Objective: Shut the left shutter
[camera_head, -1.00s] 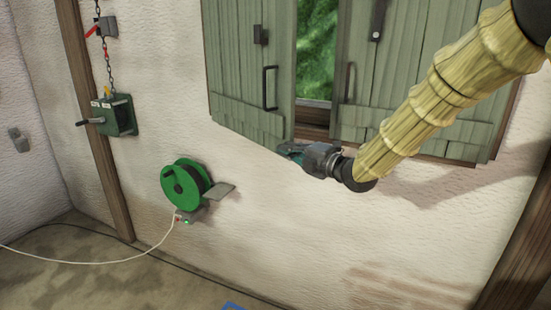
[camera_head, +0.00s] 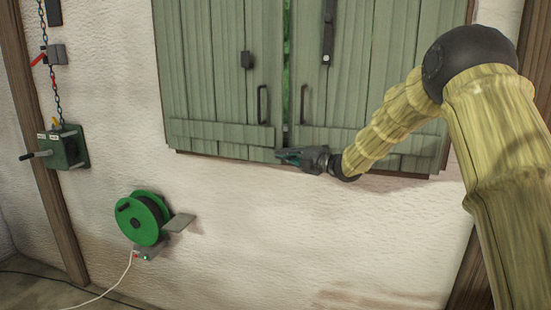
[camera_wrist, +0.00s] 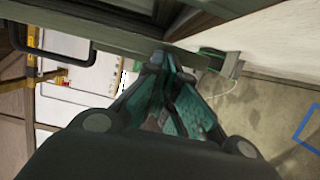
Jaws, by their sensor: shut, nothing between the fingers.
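The left shutter (camera_head: 205,75) is a green plank panel with a black handle (camera_head: 262,104) at its lower right. It lies nearly flush with the wall, and only a narrow green gap shows between it and the right shutter (camera_head: 390,70). My gripper (camera_head: 281,155) is shut and empty at the lower right corner of the left shutter, just under the gap. Whether it touches the shutter I cannot tell. In the wrist view the gripper fingers (camera_wrist: 172,75) are together beside a wooden edge, and the dark handle (camera_wrist: 60,45) shows at upper left.
A green cable reel (camera_head: 143,218) is on the wall below left. A green winch box (camera_head: 65,147) with a chain is further left.

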